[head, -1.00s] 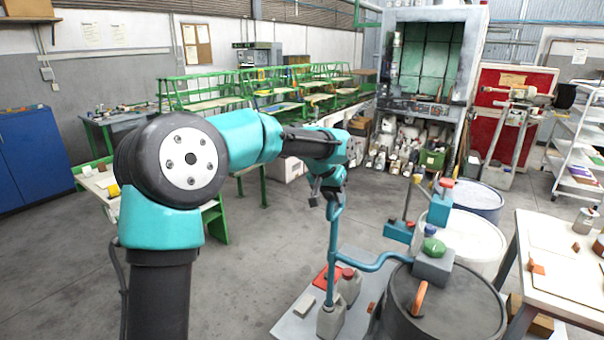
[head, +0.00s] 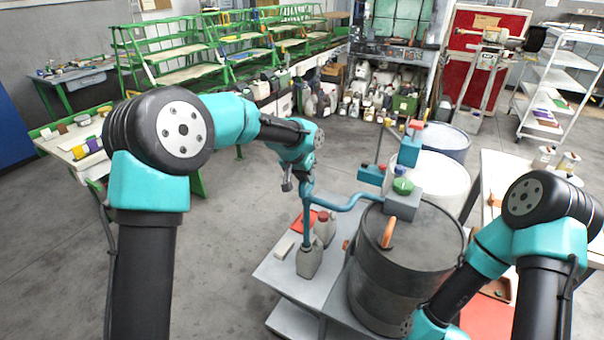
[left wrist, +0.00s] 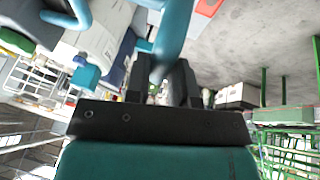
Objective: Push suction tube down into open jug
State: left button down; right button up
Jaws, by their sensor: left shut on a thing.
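A blue suction tube (head: 307,218) stands upright with its lower end at the mouth of a grey open jug (head: 308,263); I cannot tell how deep it reaches. My left gripper (head: 304,184) is shut on the tube's upper part. In the left wrist view the tube (left wrist: 174,35) runs up from between the fingers of my left gripper (left wrist: 162,80). A blue hose (head: 345,205) links the tube to a grey box with a green knob (head: 403,187) on a dark drum (head: 385,285). My right arm shows at the right, but its gripper is out of view.
White and blue drums stand behind. Open floor lies left.

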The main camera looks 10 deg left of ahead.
pick_arm(q)
jog(key=c, duration=1.3)
grip_release()
jog(key=shift+f, duration=0.4)
jog(key=o, duration=0.3)
jog(key=shift+r, duration=0.15)
jog(key=shift+r, duration=0.15)
jog(key=v, duration=1.7)
jog(key=shift+r, duration=0.15)
